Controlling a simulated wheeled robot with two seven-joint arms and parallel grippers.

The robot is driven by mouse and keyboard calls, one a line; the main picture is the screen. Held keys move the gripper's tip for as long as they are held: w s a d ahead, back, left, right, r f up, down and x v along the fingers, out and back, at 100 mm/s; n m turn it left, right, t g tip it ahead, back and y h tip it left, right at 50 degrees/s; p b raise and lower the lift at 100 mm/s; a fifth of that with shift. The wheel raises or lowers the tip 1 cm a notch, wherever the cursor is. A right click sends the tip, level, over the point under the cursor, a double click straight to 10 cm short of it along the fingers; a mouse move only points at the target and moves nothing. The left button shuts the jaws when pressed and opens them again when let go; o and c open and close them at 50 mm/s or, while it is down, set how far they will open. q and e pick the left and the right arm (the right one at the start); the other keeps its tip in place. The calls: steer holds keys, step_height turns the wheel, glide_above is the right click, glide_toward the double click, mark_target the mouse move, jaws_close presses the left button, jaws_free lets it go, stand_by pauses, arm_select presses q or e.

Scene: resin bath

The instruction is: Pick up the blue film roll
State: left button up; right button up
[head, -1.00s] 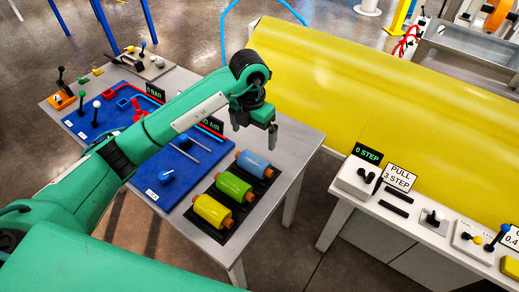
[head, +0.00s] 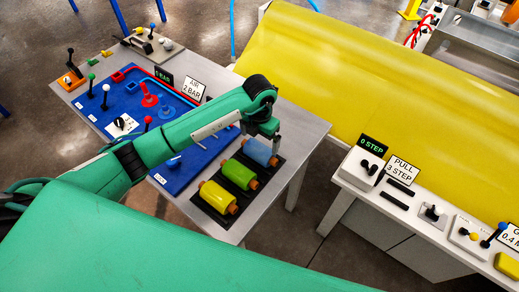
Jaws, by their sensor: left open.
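The blue film roll (head: 257,152) lies at the far end of a black rack (head: 206,208) on the grey table. A green roll (head: 239,174) and a yellow roll (head: 217,197) lie beside it in the same rack, nearer to me. My left gripper (head: 262,136) points down right at the blue roll, with its fingers open. One finger shows at the roll's right end; the other is partly hidden by the wrist. I cannot tell whether the fingers touch the roll. My right gripper is not in view.
A blue panel (head: 120,103) with levers, valves and signs fills the table's left part, under my left arm. A large yellow sheet (head: 370,80) stands behind. A white console (head: 400,205) with knobs and a "0 STEP" display is at right, across a floor gap.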

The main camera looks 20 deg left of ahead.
mark_target(260, 147)
arm_select(q)
step_height(260, 147, down, 2)
steer(key=shift+f+p, duration=0.1)
steer(key=shift+p, duration=0.2)
steer(key=shift+f, duration=0.4)
steer(key=c, duration=1.2)
steer(key=shift+w, duration=0.1)
steer(key=shift+c, duration=0.3)
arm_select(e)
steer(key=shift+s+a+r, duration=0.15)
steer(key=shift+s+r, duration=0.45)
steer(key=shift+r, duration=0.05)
